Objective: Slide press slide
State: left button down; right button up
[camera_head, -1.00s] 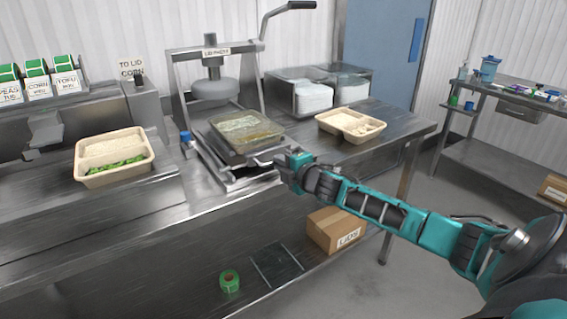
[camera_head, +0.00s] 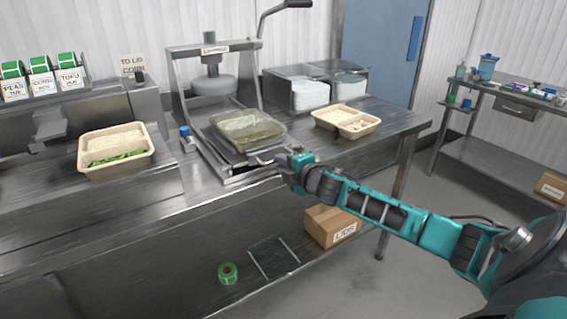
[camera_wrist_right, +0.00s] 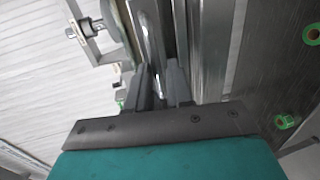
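The lid press stands at the back of the bench, its round press head (camera_head: 210,88) raised above and behind the slide. On the slide sits a food tray (camera_head: 248,128) under a clear lid, in front of the press head. My right gripper (camera_head: 285,162) is at the slide's front handle. In the right wrist view my right gripper (camera_wrist_right: 162,85) has its fingers on both sides of the metal handle (camera_wrist_right: 150,35) and looks shut on it. My left gripper is not in view.
A tray with rice and greens (camera_head: 116,150) stands at left, another rice tray (camera_head: 345,121) at right. Clear bins (camera_head: 312,90) stand behind. A lids box (camera_head: 331,227) and green tape roll (camera_head: 228,273) are on the lower shelf.

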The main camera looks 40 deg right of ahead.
jog(key=o, duration=0.3)
jog(key=shift+r, duration=0.1)
jog(key=shift+s, duration=0.15)
jog(key=shift+p+v, duration=0.3)
jog(key=shift+v, duration=6.05)
jog(key=s+a+f+m+g+y, duration=0.1)
jog(key=s+a+f+m, duration=0.25)
jog(key=f, duration=0.25)
jog(key=s+a+f+m+g, duration=0.1)
jog(key=s+a+f+m, duration=0.15)
jog(key=a+f, duration=0.35)
jog(key=s+a+f+m+g+y, duration=0.1)
jog(key=s+a+f+m, duration=0.1)
jog(key=a, duration=0.3)
jog(key=s+a+f+m+g+y, duration=0.1)
jog(key=s+a+f+m, duration=0.2)
jog(key=a, duration=0.3)
jog(key=s+a+f+m, duration=0.3)
jog(key=s+a+f, duration=0.1)
jog(key=a, duration=0.1)
jog(key=shift+s+a+f+g+y, duration=0.2)
jog(key=shift+a+f+g+y, duration=0.1)
jog(key=shift+a+g+y, duration=0.1)
